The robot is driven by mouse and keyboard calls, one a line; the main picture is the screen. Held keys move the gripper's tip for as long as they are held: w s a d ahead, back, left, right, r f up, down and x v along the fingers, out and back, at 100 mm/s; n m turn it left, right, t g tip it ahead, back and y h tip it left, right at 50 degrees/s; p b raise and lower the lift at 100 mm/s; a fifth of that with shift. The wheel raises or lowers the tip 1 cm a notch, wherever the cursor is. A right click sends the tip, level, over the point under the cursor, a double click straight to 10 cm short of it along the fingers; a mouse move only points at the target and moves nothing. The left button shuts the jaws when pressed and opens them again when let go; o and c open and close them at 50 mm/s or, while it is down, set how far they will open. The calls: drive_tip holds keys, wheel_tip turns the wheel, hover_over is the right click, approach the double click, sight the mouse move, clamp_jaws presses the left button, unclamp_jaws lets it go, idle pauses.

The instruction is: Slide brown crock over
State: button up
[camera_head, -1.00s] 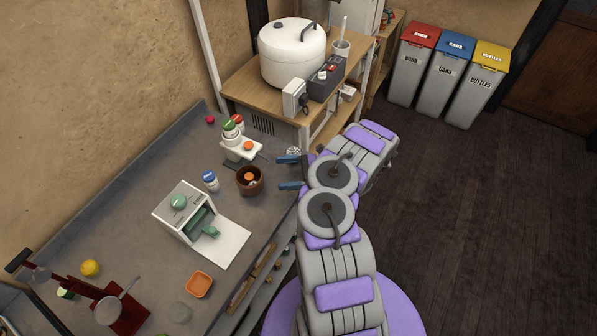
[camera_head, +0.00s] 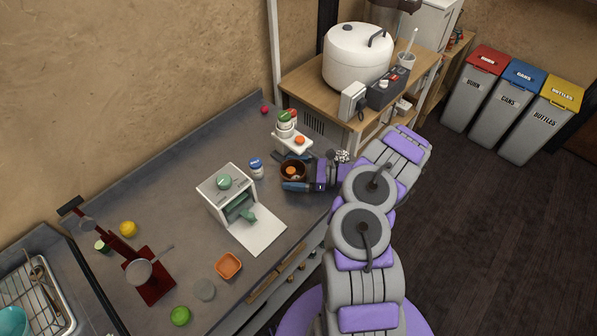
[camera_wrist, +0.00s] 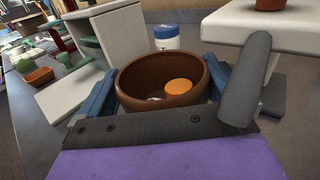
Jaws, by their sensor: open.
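The brown crock (camera_head: 293,172) stands on the grey counter. In the wrist view the crock (camera_wrist: 133,73) is a round bowl with an orange disc and a small pale item inside. My gripper (camera_head: 294,173) is low at the counter, its blue fingers open. In the wrist view one finger of my gripper (camera_wrist: 160,88) is on each side of the crock. The fingers look close to its wall; I cannot tell whether they touch it.
A white jar with a blue lid (camera_head: 256,167) stands just left of the crock. A white stand with lidded jars (camera_head: 292,141) is behind it. A white press-like box (camera_head: 226,192) is further left. The counter's front edge is near my arm.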

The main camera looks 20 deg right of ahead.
drive_tip(key=shift+a, duration=0.2)
drive_tip(key=shift+c, duration=0.9)
drive_tip(key=shift+s+d, duration=0.1)
drive_tip(key=shift+d, duration=0.5)
drive_tip(key=c, duration=0.6)
drive_tip(key=shift+a+f, duration=0.1)
drive_tip(key=shift+a, duration=0.1)
drive_tip(key=c, duration=0.4)
drive_tip(key=shift+o, duration=0.2)
drive_tip(key=shift+a, duration=0.1)
drive_tip(key=shift+s+a, duration=0.1)
drive_tip(key=shift+s, duration=0.05)
